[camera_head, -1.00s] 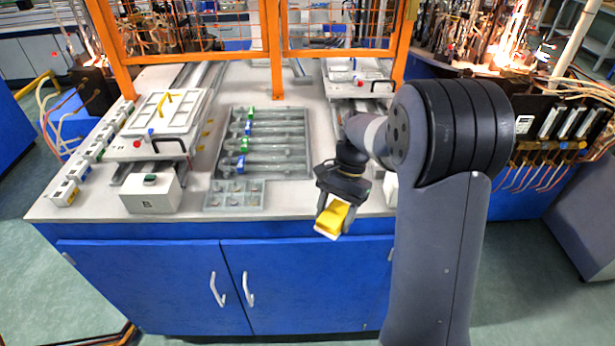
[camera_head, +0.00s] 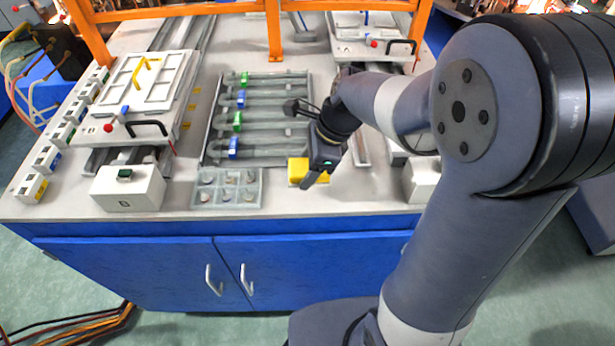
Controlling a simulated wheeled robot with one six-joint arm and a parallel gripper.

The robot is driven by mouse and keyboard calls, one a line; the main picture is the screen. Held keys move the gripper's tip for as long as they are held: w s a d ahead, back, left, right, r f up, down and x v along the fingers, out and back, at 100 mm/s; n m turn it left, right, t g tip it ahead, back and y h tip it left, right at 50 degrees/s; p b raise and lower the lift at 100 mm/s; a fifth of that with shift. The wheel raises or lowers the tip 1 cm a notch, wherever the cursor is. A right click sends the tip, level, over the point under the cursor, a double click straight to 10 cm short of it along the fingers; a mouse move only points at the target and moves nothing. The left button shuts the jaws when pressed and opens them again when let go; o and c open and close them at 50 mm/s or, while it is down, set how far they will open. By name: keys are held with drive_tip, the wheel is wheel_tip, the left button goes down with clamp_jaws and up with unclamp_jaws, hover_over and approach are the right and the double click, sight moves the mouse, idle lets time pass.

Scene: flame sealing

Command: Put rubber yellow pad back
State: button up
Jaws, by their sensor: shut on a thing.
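I cannot tell whether the pad touches the worktop.
The grey parts tray (camera_head: 228,204) lies near the worktop's front edge. Behind it is a rack (camera_head: 262,162) of grey rods with blue and green clips. A white box with a green button (camera_head: 128,190) stands at left. An orange frame (camera_head: 273,30) rises behind.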

drive_tip(key=shift+f, duration=2.3)
drive_tip(key=shift+f, duration=0.2)
drive_tip(key=o, duration=1)
drive_tip(key=shift+c, duration=0.2)
drive_tip(key=v, duration=1.2)
drive_tip(key=shift+r, duration=0.25)
